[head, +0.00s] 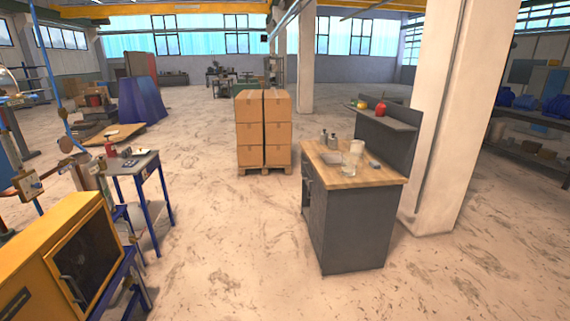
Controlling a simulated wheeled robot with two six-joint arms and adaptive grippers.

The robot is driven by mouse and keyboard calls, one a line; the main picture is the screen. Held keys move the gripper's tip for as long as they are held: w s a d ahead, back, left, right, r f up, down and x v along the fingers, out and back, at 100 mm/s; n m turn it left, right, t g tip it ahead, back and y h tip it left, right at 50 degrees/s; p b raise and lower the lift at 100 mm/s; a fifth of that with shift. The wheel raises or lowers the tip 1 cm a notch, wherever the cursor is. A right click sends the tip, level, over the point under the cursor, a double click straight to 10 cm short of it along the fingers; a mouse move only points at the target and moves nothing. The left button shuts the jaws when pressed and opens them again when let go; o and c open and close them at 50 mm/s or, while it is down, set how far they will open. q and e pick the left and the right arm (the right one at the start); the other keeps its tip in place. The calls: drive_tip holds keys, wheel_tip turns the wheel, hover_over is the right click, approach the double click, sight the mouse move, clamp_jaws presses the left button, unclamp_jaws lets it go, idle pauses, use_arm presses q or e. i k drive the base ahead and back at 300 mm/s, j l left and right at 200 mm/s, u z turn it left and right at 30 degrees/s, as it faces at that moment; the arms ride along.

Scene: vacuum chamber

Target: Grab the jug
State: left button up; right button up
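A pale, see-through vessel that looks like the jug (349,163) stands upright on the wooden top of a dark grey cabinet (352,232), right of the middle of the head view. It is small in the picture, and I cannot make out its handle. Two small dark bottles (328,138) stand behind it to the left. A whitish round item (357,146) touches or overlaps it from behind. A small grey item (374,165) lies to its right. Neither of my grippers is in view.
Red and green fruit-like items (380,108) sit on the cabinet's raised shelf. A pillar (447,130) stands right of it. Stacked boxes on a pallet (263,130) stand behind left. A yellow machine (75,260) and a blue-legged table (145,170) are at left. The floor between is clear.

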sight(350, 159)
drive_tip(key=i+j+z, duration=0.1)
drive_tip(key=i+z, duration=0.2)
drive_tip(key=i, duration=0.15)
drive_tip(key=i+j+z, duration=0.3)
drive_tip(key=i, duration=0.2)
drive_tip(key=i+j+z, duration=0.3)
drive_tip(key=i, duration=0.15)
drive_tip(key=l+u, duration=0.15)
drive_tip(key=u, duration=0.3)
drive_tip(key=i+l+u, duration=0.6)
drive_tip(key=l, duration=0.4)
drive_tip(key=i+l+u, duration=0.4)
drive_tip(key=l, duration=0.4)
